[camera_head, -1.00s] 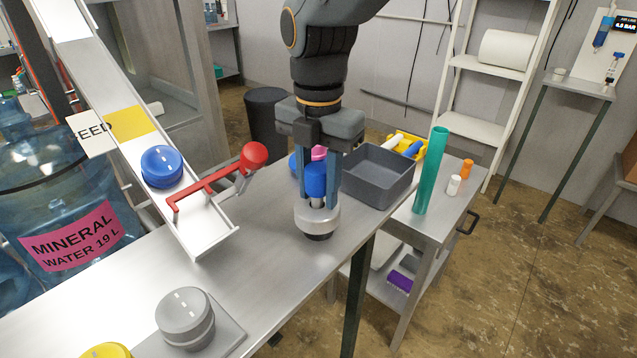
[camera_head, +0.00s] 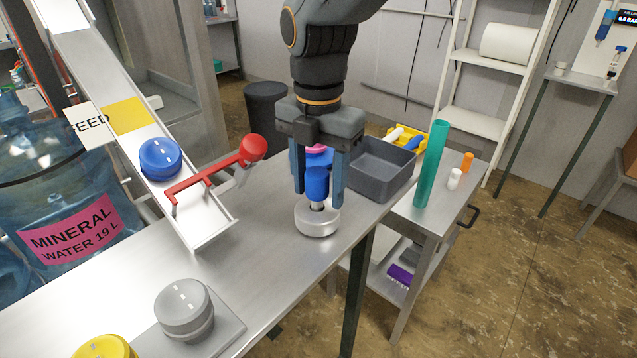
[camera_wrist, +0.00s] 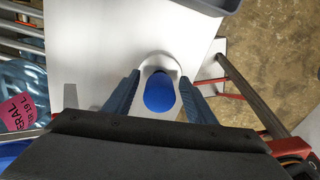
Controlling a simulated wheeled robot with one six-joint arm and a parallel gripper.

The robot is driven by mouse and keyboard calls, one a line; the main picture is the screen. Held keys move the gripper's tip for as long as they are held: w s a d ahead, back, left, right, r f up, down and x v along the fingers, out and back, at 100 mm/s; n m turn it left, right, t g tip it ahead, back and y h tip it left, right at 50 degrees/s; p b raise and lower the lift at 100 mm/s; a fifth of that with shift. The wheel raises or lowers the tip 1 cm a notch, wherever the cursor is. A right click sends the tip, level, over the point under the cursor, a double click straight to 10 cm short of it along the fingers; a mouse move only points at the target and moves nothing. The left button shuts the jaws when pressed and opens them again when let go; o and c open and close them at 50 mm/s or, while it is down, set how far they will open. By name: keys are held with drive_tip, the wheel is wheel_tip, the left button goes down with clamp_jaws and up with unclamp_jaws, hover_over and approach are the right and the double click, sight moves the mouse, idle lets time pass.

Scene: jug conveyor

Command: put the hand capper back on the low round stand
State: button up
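The hand capper has a blue upright handle (camera_head: 317,183) above a wide silver round base (camera_head: 317,223). It stands upright on the metal bench, near its right edge. My gripper (camera_head: 318,188) points down over it with one finger on each side of the handle. The fingers are apart, with gaps to the handle. In the wrist view the blue handle top (camera_wrist: 159,92) sits between the spread fingers of my gripper (camera_wrist: 160,88). I cannot make out the low round stand separately from the silver base; it may be hidden under it.
A grey bin (camera_head: 384,170) stands just behind right. A sloped chute (camera_head: 205,222) with a blue cap (camera_head: 160,158) and red lever (camera_head: 215,180) is left. A grey cap (camera_head: 184,310) sits on a plate at front. A teal tube (camera_head: 431,165) stands right.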

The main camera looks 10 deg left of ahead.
drive_tip(key=shift+r, duration=0.1)
drive_tip(key=shift+r, duration=0.4)
wheel_tip(320, 180, up, 12)
drive_tip(key=b, duration=0.3)
drive_tip(key=shift+r, duration=0.1)
